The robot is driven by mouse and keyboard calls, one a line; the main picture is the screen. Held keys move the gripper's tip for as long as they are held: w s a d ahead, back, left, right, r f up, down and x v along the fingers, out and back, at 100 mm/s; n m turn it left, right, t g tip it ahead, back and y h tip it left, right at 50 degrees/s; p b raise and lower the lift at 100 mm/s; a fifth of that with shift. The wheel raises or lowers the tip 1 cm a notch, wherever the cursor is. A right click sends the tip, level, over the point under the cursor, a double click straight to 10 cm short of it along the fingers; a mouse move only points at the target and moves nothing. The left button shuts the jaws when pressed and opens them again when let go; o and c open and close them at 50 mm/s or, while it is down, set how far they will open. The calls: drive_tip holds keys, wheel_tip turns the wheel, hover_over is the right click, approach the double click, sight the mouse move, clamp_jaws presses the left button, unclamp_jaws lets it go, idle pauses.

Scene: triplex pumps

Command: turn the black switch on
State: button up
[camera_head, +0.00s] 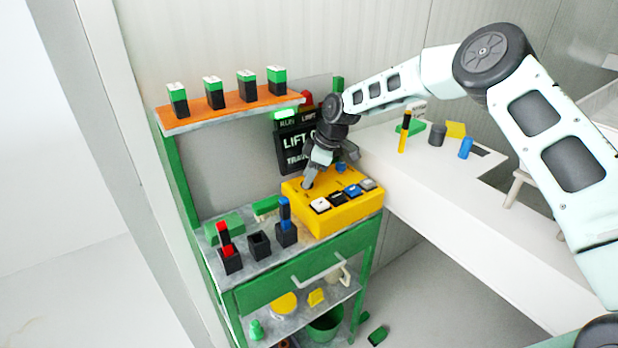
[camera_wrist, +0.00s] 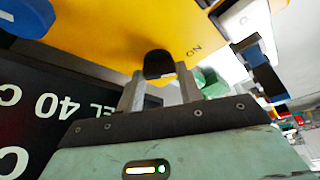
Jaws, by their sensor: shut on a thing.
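The yellow control box (camera_head: 335,216) sits on top of the green workbench, with a row of square buttons along its front. My gripper (camera_head: 308,182) reaches down to the back left of the box's top. In the wrist view, the fingers of my gripper (camera_wrist: 160,84) are on either side of the black switch (camera_wrist: 158,62), shut on it. An "ON" label (camera_wrist: 194,50) is printed on the yellow face just right of the switch. In the head view the switch is hidden by my gripper.
A dark sign (camera_head: 293,143) stands behind the box. An orange shelf (camera_head: 232,113) with several green-and-black blocks is at the upper left. Black holders (camera_head: 259,245) with red and blue pieces stand left of the box. A white table (camera_head: 410,178) is at the right.

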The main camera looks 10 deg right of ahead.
drive_tip(key=shift+w+n+g, duration=0.1)
drive_tip(key=shift+n+g, duration=0.2)
drive_tip(key=shift+n, duration=0.3)
drive_tip(key=o, duration=1)
drive_tip(key=b+v, duration=0.4)
drive_tip(key=v, duration=1.3)
drive_tip(key=shift+d+r, duration=0.1)
drive_tip(key=shift+r, duration=0.1)
